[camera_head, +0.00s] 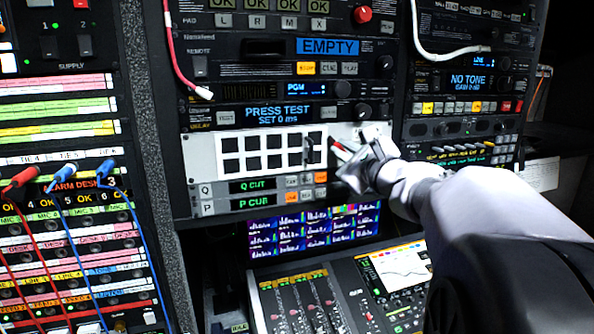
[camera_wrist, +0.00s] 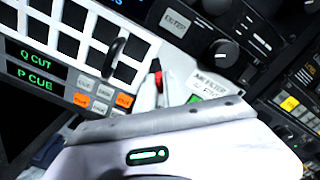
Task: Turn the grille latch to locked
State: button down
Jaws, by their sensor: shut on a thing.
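The white grille (camera_head: 226,158) with black square openings spans the panel left of my gripper (camera_head: 356,164). It also fills the upper left of the wrist view (camera_wrist: 62,38), with a black upright handle (camera_wrist: 116,52) near its right end. My gripper is at the panel just right of the grille, shut on the grille latch, which its fingers mostly hide. A red piece (camera_wrist: 155,70) shows beside the fingers in the wrist view, and a green mark (camera_wrist: 194,98) lies to their right. I cannot tell the latch's exact angle.
Q CUT and P CUE displays with lit orange buttons (camera_head: 320,177) sit just below the grille. Knobs and a PRESS TEST display (camera_head: 278,114) are above. A red cable (camera_head: 180,65) hangs at upper left. A mixing desk (camera_head: 310,300) lies below.

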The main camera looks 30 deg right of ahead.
jog(key=n+b, duration=0.9)
jog(key=b, duration=0.2)
jog(key=shift+f+b, duration=0.15)
jog(key=shift+b, duration=0.25)
jog(key=shift+n, duration=0.3)
jog(key=c, duration=1.5)
grip_release()
